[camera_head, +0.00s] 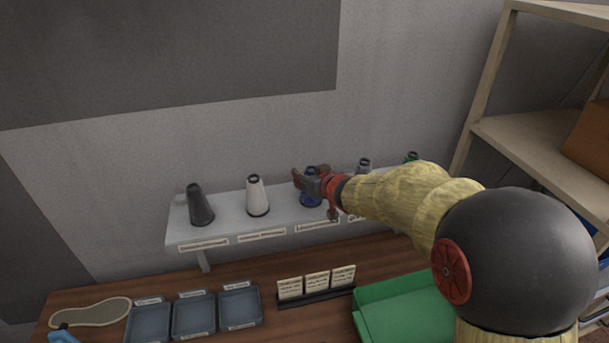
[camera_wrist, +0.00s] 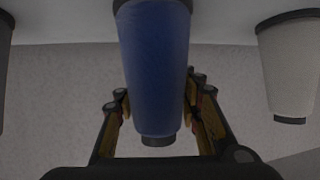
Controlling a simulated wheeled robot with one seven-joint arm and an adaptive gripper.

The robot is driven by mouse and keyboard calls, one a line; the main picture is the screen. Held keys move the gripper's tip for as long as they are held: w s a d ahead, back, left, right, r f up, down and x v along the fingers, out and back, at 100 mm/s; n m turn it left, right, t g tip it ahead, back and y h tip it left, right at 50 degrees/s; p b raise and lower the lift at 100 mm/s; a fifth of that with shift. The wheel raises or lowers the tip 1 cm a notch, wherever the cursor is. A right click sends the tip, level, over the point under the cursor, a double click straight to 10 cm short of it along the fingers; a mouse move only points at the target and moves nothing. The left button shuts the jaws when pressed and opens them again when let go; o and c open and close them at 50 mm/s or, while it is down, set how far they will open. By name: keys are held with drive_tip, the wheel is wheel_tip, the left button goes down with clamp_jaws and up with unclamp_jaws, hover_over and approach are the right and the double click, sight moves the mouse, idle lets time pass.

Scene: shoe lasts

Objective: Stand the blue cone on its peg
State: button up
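The blue cone (camera_head: 311,201) is upright at the shelf, between a white cone and a grey cone. My gripper (camera_head: 311,185) is at its middle and hides part of it. In the wrist view the blue cone (camera_wrist: 157,65) fills the space between my two fingers (camera_wrist: 157,105), narrow end toward the bottom of the picture. Both fingers lie against its sides, so my gripper looks shut on it. The cone's foot and any peg under it are hidden, so I cannot tell whether it is seated.
The shelf (camera_head: 234,226) also bears a black cone (camera_head: 200,206), the white cone (camera_head: 257,196), the grey cone (camera_head: 364,166) and a green cone (camera_head: 411,157). Below are blue trays (camera_head: 194,316), a card holder (camera_head: 317,295) and a green bin (camera_head: 400,312). A wooden rack (camera_head: 487,75) stands right.

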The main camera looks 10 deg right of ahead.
drive_tip(key=o, duration=0.5)
